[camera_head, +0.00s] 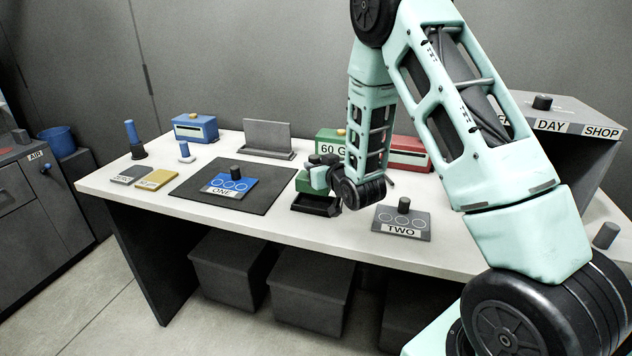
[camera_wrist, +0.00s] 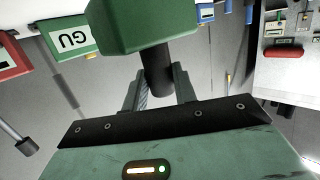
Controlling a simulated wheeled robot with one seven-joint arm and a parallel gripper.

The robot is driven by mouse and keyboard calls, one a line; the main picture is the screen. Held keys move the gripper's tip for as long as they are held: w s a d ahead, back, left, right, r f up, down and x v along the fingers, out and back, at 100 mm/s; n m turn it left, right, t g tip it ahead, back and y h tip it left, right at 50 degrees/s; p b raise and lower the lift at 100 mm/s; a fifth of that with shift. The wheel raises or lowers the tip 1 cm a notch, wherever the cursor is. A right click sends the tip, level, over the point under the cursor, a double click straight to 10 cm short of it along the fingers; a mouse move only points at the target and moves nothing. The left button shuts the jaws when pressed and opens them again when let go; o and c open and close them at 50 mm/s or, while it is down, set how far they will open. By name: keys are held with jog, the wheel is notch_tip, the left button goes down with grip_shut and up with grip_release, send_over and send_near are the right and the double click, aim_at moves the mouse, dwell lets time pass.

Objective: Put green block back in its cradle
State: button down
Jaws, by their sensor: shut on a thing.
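The green block (camera_head: 306,183) has a dark knob (camera_wrist: 158,75) on it. My gripper (camera_head: 318,173) is shut on this knob. In the wrist view the knob sits between the two fingers, and the green block (camera_wrist: 140,25) fills the top middle. A black cradle (camera_head: 316,206) stands on the white table just below the block in the head view. The block is over or at the back of the cradle; I cannot tell whether it touches. My arm hides part of the area to the right of the block.
A green box labelled 60 G (camera_head: 331,137) and a red box (camera_head: 412,152) stand behind. The grey plate TWO (camera_head: 402,221) lies to the right. A dark mat (camera_head: 262,193) with the blue plate ONE (camera_head: 231,184) lies to the left. A grey stand (camera_head: 267,136) is at the back.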

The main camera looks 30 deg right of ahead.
jog(key=shift+f+p, duration=0.35)
jog(key=shift+f, duration=1.95)
jog(key=shift+f, duration=0.15)
jog(key=c, duration=1.1)
grip_release()
